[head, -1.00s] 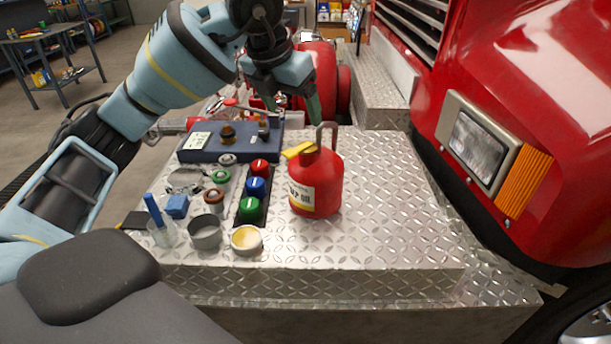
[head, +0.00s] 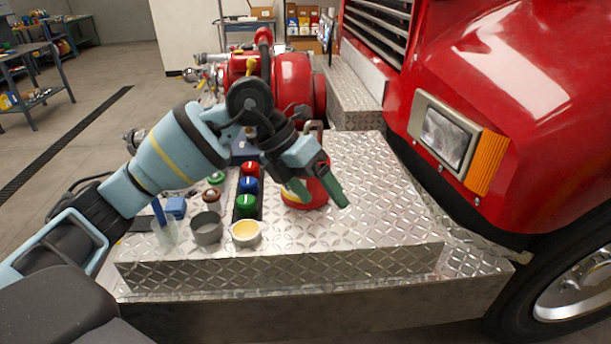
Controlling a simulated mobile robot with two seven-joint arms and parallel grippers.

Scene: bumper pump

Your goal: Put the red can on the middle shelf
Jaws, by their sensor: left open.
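The red can (head: 313,197) stands upright on the diamond-plate bumper, mostly hidden behind my left gripper. Its grey handle (head: 316,128) shows above the gripper. My left gripper (head: 322,198) is open, with green-tipped fingers pointing down and to the right, in front of the can in this view. I cannot tell whether a finger touches the can. The middle shelf is not clearly identifiable in the head view. My right gripper is not in view.
Left of the can are a block of red, blue and green knobs (head: 246,186), a grey cup (head: 207,228), a cup with yellow contents (head: 245,233) and a blue block (head: 176,207). The bumper (head: 375,220) is clear on the right, beside the red truck (head: 540,110).

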